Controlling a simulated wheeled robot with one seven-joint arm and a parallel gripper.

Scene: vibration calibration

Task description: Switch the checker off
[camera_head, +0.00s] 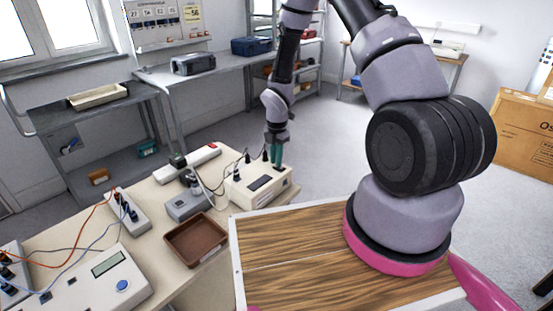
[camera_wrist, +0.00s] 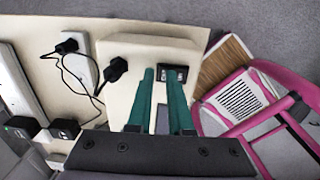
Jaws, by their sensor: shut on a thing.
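The checker, a cream box (camera_head: 248,194) with a dark display (camera_head: 261,183) on its top, stands at the right end of the bench. It also shows in the wrist view (camera_wrist: 125,55). A small black switch (camera_wrist: 178,74) is set in its top face. My gripper (camera_head: 276,164) points down onto the checker's far side. In the wrist view, its two green fingers (camera_wrist: 159,75) stand a little apart with their tips at the switch. The right finger covers part of the switch. The exact contact between the tips is hidden.
A black plug (camera_wrist: 115,69) with a cable sits on the checker beside my fingers. A brown tray (camera_head: 168,241), a grey device (camera_head: 187,204), a white power strip (camera_head: 188,162) and a larger meter box (camera_head: 140,284) share the bench. Loose cables lie between them.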

